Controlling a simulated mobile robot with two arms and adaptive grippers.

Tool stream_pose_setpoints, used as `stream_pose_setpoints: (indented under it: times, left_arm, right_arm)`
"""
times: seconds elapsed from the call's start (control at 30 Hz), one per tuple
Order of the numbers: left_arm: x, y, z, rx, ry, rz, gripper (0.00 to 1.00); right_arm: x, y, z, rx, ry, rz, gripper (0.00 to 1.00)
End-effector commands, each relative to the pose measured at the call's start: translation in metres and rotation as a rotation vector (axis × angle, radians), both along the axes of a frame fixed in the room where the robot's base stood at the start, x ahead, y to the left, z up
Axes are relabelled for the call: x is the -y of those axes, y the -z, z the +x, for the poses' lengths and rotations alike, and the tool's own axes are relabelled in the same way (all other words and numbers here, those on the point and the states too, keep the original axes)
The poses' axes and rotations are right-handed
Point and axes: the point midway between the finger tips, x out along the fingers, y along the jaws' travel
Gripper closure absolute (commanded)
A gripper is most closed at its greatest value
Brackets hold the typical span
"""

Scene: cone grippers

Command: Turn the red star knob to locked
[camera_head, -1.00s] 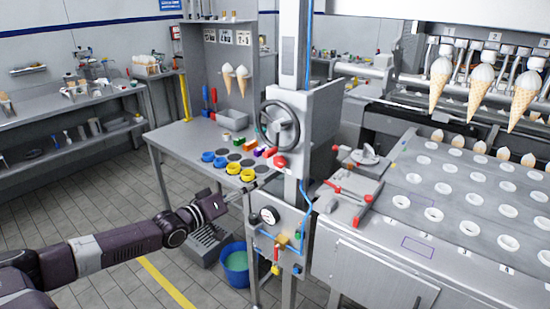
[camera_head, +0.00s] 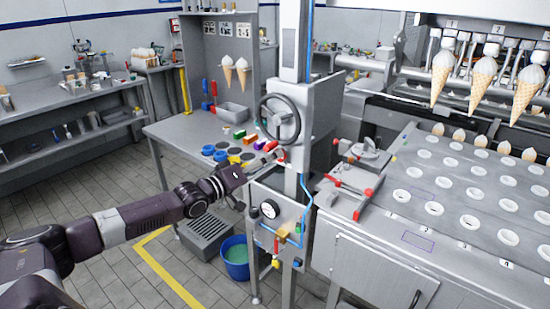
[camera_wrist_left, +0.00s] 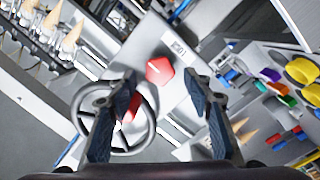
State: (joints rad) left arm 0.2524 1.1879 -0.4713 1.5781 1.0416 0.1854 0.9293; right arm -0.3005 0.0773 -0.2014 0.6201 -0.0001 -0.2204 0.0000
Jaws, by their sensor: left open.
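The red star knob (camera_wrist_left: 160,70) sits on the grey panel of the column in the left wrist view, next to a small white label (camera_wrist_left: 180,46). In the head view the knob (camera_head: 281,156) is a small red patch below the handwheel. My left gripper (camera_wrist_left: 162,86) is open and empty, its dark fingers on either side of the knob in the picture; I cannot tell how far off it is. In the head view the left gripper (camera_head: 264,166) reaches toward the knob and partly covers it. The label's wording is too small to read. My right gripper is not in view.
The handwheel (camera_head: 280,119) is just above the knob and lies behind one finger in the wrist view (camera_wrist_left: 92,122). A grey table (camera_head: 182,133) with coloured cups and blocks stands to the left. A gauge panel (camera_head: 286,232) is below. A blue bucket (camera_head: 236,262) stands on the floor.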

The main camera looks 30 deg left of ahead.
Motion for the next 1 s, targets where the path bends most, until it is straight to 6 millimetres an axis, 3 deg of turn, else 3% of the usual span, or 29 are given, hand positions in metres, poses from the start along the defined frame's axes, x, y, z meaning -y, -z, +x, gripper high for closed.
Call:
stream_pose_setpoints:
  times: [0.3, 0.73, 1.0]
  left_arm:
    - [0.004, -0.001, 0.021, 0.002, -0.001, -0.001, 0.53]
    - [0.006, 0.0, 0.026, 0.0, 0.0, 0.0, 0.53]
    - [0.005, 0.0, 0.025, 0.0, 0.0, 0.0, 0.81]
  right_arm:
    - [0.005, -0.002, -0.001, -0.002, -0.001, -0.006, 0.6]
    - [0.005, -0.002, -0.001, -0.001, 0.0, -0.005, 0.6]
    - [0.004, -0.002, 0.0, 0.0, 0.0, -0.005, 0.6]
